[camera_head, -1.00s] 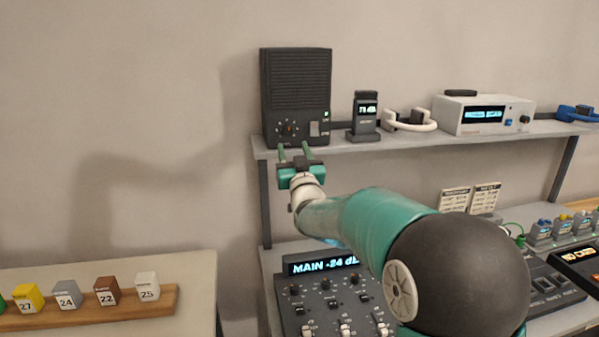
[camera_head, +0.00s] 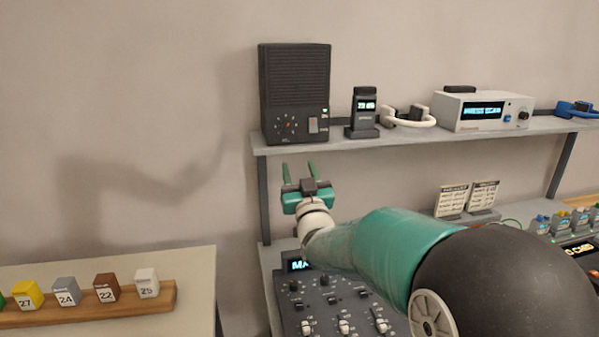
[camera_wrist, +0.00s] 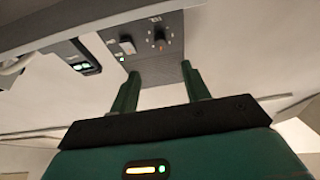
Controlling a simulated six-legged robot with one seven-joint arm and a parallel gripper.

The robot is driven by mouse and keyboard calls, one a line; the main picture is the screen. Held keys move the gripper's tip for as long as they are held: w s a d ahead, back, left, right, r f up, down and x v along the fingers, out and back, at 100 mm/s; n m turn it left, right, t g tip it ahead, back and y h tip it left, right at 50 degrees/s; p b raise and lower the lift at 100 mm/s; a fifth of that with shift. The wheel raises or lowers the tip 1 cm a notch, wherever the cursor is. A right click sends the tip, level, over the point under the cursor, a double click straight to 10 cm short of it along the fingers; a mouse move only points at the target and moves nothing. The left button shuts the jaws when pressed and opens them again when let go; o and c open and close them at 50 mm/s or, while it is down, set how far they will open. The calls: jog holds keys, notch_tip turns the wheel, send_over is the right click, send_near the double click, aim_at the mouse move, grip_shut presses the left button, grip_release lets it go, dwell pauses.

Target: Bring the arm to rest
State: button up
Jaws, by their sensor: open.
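My gripper (camera_head: 299,172) is open and empty, its two green fingers pointing up and away in the head view. It stands in front of and below the upper shelf, under the dark speaker box, apart from it. In the wrist view my gripper (camera_wrist: 158,88) shows both fingers spread, with nothing between them. My teal arm reaches in from the lower right of the head view and covers part of the mixer.
The speaker box (camera_head: 295,92) stands on the upper shelf (camera_head: 400,136) with a small display unit (camera_head: 364,112), a white headset (camera_head: 412,119) and a white device (camera_head: 482,109). A mixer (camera_head: 322,306) lies below. Numbered blocks sit on a wooden rack (camera_head: 90,307) at left.

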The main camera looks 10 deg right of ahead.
jog(key=s+f+g, duration=0.4)
jog(key=s+g, duration=0.1)
jog(key=s, duration=0.6)
jog(key=s+f+g, duration=0.5)
jog(key=s+g, duration=0.1)
jog(key=s, duration=0.6)
jog(key=s+f+g, duration=0.4)
jog(key=s+g, duration=0.1)
jog(key=s, duration=0.7)
jog(key=shift+s+f+g, duration=0.2)
jog(key=shift+s+g, duration=0.05)
jog(key=shift+g, duration=0.15)
